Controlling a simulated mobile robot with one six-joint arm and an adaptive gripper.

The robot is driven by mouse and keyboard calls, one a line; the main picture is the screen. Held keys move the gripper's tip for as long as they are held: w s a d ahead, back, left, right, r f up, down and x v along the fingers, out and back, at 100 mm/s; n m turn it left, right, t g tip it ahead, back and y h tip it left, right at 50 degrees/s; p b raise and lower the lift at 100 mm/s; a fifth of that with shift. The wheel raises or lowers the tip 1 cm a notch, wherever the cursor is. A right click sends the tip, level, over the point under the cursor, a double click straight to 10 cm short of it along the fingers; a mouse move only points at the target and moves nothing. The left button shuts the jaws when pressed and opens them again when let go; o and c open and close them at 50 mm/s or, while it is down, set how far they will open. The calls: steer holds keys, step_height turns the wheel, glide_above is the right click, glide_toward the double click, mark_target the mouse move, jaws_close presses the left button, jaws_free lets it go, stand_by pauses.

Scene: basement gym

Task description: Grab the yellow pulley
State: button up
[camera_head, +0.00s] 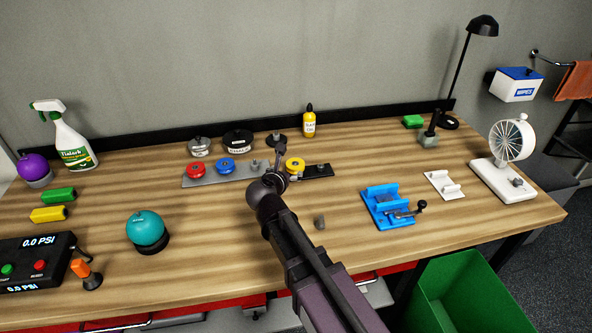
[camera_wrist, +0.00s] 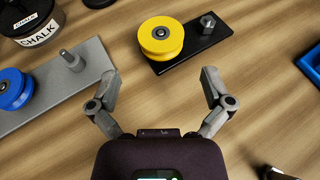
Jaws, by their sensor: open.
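The yellow pulley (camera_wrist: 161,37) is a round grooved wheel with a dark centre, seated on the left end of a black plate (camera_wrist: 190,52) in the wrist view. In the head view the pulley (camera_head: 295,165) shows just beyond the end of my arm, right of the blue pulley. My gripper (camera_wrist: 158,82) is open and empty. Its two fingers stand wide apart, short of the pulley and the plate, with bare wood between them. In the head view my gripper's fingers are mostly hidden behind my wrist.
A bolt (camera_wrist: 207,22) stands on the black plate's right end. The grey plate (camera_head: 210,180) left of it holds red (camera_head: 196,171) and blue (camera_head: 225,166) pulleys and a bare post. A blue fixture (camera_head: 388,205) lies to the right. The wood in front is mostly clear.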

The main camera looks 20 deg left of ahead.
mark_target(294, 167)
steer(key=shift+x, duration=1.1)
steer(key=shift+w+b, duration=0.1)
steer(key=shift+b, duration=0.2)
steer(key=shift+f+b+x, duration=0.2)
steer(key=shift+b+x, duration=0.35)
steer(key=shift+x, duration=0.4)
steer(key=shift+f+b+x, duration=0.2)
steer(key=shift+b+x, duration=0.35)
steer(key=shift+x, duration=0.45)
steer(key=shift+w+f, duration=0.15)
steer(key=shift+w, duration=0.25)
steer(key=shift+d, duration=0.1)
steer(key=c, duration=1)
steer(key=shift+c, duration=0.2)
